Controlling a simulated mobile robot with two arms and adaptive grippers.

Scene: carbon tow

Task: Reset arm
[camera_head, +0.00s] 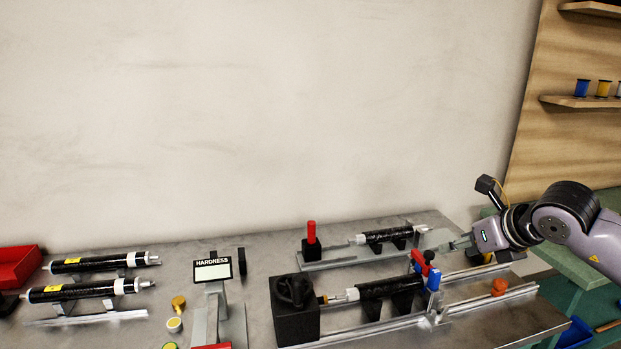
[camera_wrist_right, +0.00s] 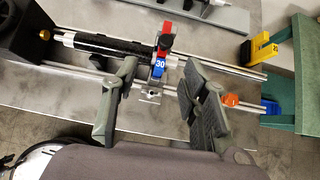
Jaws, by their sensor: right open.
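My right arm comes in from the right in the head view. Its gripper (camera_head: 457,243) is over the right part of the bench, near the red and blue clamp piece (camera_head: 433,278). In the right wrist view the gripper (camera_wrist_right: 155,92) has its two fingers spread wide, with nothing held between them. The clamp piece, with a blue block marked 30 (camera_wrist_right: 158,68), shows beyond and between the fingers. I cannot tell the exact height of the fingers above the rails. My left gripper is not in view.
A black roller (camera_head: 378,287) lies on the front rail beside a black box (camera_head: 294,312). A second roller (camera_head: 385,236) lies behind. Two labelled rollers (camera_head: 90,290), a red bin (camera_head: 18,267) and a hardness gauge (camera_head: 212,270) stand left. An orange knob (camera_head: 499,287) is on the rail's right.

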